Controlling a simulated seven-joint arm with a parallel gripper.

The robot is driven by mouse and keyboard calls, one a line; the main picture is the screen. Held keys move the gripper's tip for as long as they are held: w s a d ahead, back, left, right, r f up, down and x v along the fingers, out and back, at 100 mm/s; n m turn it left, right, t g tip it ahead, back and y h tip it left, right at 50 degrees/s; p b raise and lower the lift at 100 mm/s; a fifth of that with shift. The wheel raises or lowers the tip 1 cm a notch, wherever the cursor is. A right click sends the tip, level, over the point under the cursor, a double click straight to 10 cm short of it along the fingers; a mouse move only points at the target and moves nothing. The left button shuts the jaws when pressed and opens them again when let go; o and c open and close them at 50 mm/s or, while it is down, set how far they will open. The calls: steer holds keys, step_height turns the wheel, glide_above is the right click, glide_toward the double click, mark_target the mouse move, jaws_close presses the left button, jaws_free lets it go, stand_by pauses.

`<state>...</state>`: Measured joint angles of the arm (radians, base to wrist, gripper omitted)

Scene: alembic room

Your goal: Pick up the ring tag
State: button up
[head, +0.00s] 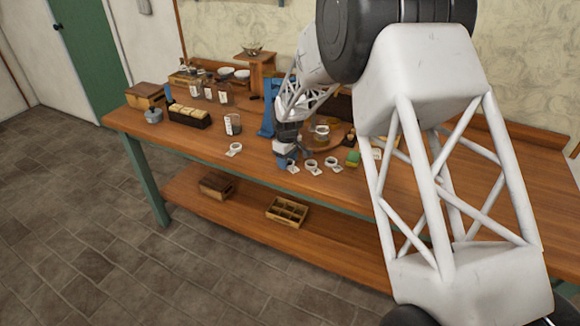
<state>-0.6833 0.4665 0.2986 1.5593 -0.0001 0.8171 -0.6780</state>
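Several white ring tags lie along the front edge of the wooden bench. One ring tag (235,149) lies apart on the left. A second ring tag (293,167) lies right by my gripper, partly hidden by it. A third ring tag (312,166) and a fourth ring tag (332,163) lie just to the right. My gripper (286,160) points down at the bench's front part, between the left ring tag and the others. Its fingertips are small and dark here, so I cannot see whether they are apart or hold anything.
A green ball-like item (353,157) lies right of the tags. Labelled jars (233,124), a dark tray of pale blocks (189,116) and a grey pot (153,115) stand to the left. A blue stand (267,121) rises behind my gripper. Two wooden boxes sit on the lower shelf (245,215).

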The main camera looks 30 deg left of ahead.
steer(key=c, duration=0.4)
steer(key=shift+r, duration=0.1)
steer(key=shift+r, duration=0.45)
step_height(320, 180, up, 3)
steer(key=shift+s+f, duration=0.1)
steer(key=shift+f, duration=0.1)
steer(key=s+d+r, duration=0.1)
steer(key=s+d, duration=0.9)
steer(key=s, duration=0.2)
steer(key=shift+s+r, duration=0.15)
steer(key=shift+s, duration=0.05)
steer(key=shift+w+a, duration=0.1)
